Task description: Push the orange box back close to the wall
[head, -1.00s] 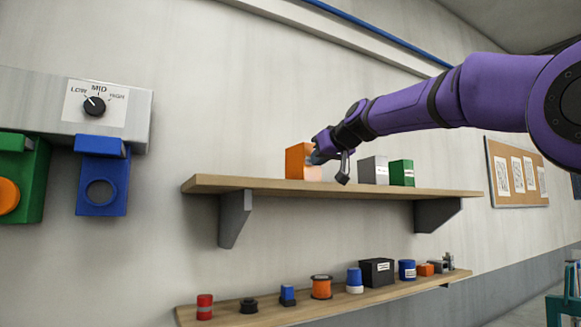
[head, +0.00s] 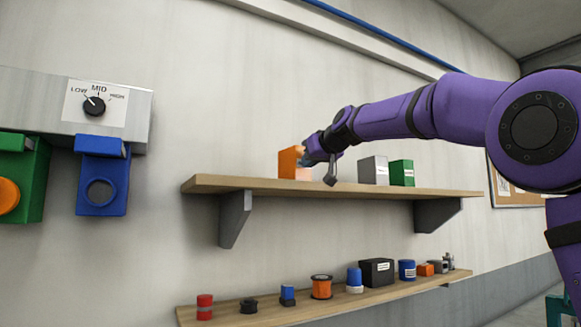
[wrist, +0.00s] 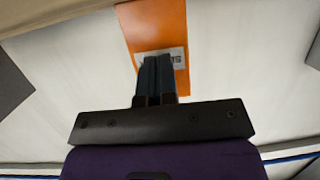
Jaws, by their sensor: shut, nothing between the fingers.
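The orange box (head: 289,163) stands upright on the upper wooden shelf (head: 400,190), left of a grey box and a green box. My gripper (head: 307,158) is at the box's front right side in the head view and partly covers it. In the wrist view the orange box (wrist: 158,25) lies straight ahead, with a white printed label on its face. My gripper's two fingers (wrist: 156,62) are together with nothing between them, and their tips overlap the label. Whether the tips touch the face I cannot tell for certain.
A grey box (head: 373,171) and a green box (head: 401,173) stand to the right on the same shelf. A lower shelf (head: 215,313) holds several small items. The wall is behind. The upper shelf is bare left of the orange box.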

